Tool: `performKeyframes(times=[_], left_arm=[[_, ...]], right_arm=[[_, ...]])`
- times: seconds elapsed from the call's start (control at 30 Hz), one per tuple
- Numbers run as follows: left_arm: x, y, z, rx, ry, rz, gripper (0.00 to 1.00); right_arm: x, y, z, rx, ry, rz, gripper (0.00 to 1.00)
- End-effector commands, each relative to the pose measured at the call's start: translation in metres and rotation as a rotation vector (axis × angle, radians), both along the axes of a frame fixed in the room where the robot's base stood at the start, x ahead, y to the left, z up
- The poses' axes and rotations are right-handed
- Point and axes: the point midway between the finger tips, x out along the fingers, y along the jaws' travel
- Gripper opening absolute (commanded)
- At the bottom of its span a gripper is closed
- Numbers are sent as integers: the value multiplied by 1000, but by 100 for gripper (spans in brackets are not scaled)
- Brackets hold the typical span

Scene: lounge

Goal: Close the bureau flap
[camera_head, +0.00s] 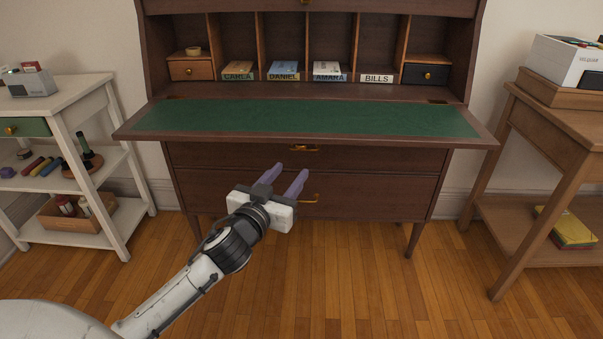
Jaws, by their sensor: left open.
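The bureau flap (310,119) is lowered and lies about level, its green inner surface up with a brown wooden border. It juts out from the dark wooden bureau (390,188). My left gripper (287,177) is open and empty. In the picture it shows below the flap's front edge, in front of the drawers, with its purple fingers pointing toward the bureau. It appears apart from the flap. My right gripper is not in view.
Pigeonholes above the flap hold labelled cards, including BILLS (376,78). The flap's surface is bare. A white shelf unit (95,93) stands left and a wooden side table (545,120) right. Wooden floor in front is clear.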

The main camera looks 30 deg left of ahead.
Motion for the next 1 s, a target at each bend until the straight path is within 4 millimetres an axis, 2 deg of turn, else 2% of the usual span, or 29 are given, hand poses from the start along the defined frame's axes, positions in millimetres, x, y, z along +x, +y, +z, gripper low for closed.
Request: performKeyframes(times=[0.03,0.27,0.7,1.0], left_arm=[[4,5,1,2,-28,9,41],[19,14,15,-1,-64,22,41],[90,31,14,-2,-61,22,41],[107,35,13,-2,-58,21,41]], right_arm=[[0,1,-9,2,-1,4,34],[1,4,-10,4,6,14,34],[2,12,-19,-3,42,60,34],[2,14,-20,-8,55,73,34]])
